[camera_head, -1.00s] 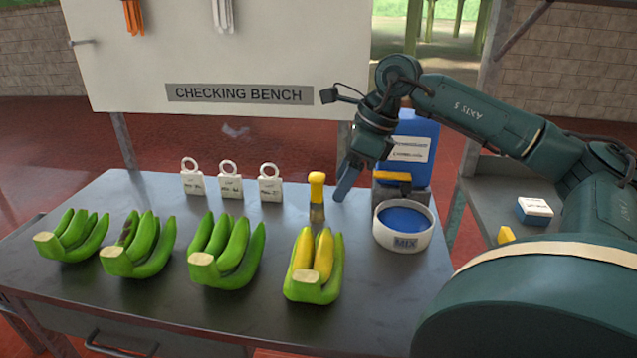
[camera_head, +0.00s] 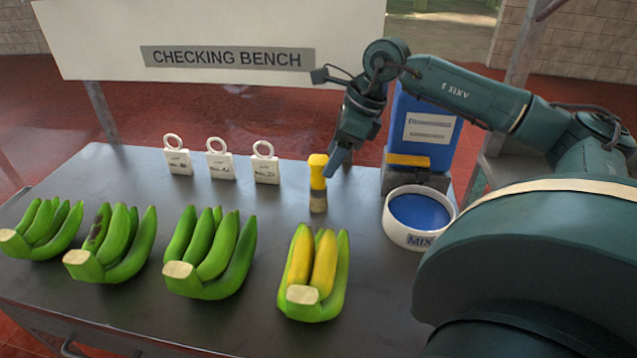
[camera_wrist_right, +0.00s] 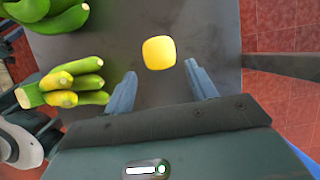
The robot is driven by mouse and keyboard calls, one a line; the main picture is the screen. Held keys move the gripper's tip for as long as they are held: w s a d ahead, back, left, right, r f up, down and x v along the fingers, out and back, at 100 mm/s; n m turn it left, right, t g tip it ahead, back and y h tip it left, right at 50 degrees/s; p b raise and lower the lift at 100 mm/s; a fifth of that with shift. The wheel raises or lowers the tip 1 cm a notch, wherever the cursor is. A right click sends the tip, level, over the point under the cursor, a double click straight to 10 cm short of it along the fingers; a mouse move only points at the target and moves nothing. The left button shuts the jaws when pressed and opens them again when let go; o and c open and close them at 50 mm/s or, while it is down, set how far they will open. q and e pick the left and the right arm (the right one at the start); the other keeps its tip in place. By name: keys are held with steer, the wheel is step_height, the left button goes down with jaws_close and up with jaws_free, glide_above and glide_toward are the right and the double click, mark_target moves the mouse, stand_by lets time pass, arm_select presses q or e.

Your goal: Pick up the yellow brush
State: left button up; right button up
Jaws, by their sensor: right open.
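The yellow brush (camera_head: 318,184) stands upright on the bench, yellow handle up and bristles down, behind the yellow-green banana hand. My right gripper (camera_head: 334,165) is just beside the top of the handle, above the bench. In the right wrist view, the brush's yellow top (camera_wrist_right: 159,52) shows from above. It lies ahead of and between the lines of the two open blue fingers (camera_wrist_right: 160,88), touching neither as far as I can see. My left gripper is out of view.
Several green banana hands (camera_head: 212,254) and one with yellow fruit (camera_head: 314,272) line the bench front. White ring-topped tags (camera_head: 220,165) stand behind. A white tub of blue mix (camera_head: 424,239) and a blue container (camera_head: 424,130) stand right of the brush.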

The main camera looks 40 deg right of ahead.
mark_target(311, 184)
steer(key=shift+w+a+r+p+x, duration=0.1)
steer(key=shift+w+p+x, duration=0.1)
steer(key=shift+x, duration=1)
steer(key=shift+w+a+r+p+x, duration=0.1)
steer(key=shift+w+p+x, duration=0.05)
steer(key=shift+x, duration=1)
steer(key=shift+w+p+x, duration=0.2)
steer(key=shift+x, duration=1)
steer(key=shift+c, duration=0.3)
steer(key=c, duration=1.1)
